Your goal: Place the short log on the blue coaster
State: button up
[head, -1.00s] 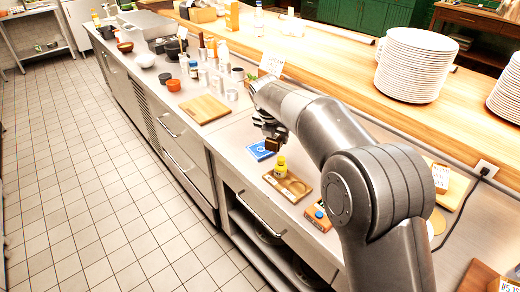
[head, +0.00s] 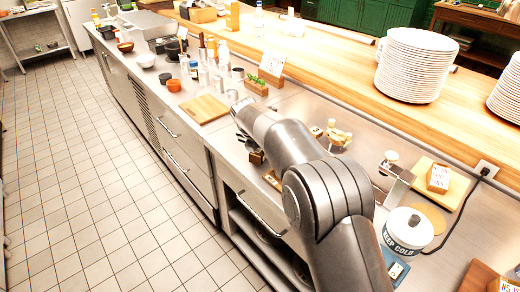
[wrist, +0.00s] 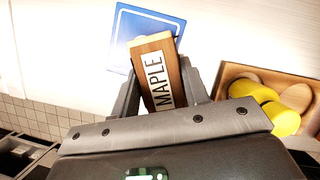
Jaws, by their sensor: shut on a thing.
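My gripper (wrist: 160,88) is shut on a wooden block labelled MAPLE (wrist: 153,47), which appears to be the short log. In the wrist view the block's far end overlaps the lower right part of the blue coaster (wrist: 126,28), which has a white border. I cannot tell whether they touch. In the head view my gripper (head: 252,150) and the block (head: 257,158) are low over the steel counter. My arm hides the coaster there.
A wooden tray (wrist: 238,73) with a yellow item (wrist: 272,108) lies right of my gripper in the wrist view. In the head view a cutting board (head: 204,109) lies beyond my gripper, and a white canister (head: 408,232) stands at right. The counter's front edge is close.

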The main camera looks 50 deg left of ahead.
jog(key=shift+f, duration=0.15)
jog(key=o, duration=1)
jog(key=v, duration=1.2)
jog(key=shift+r, duration=0.2)
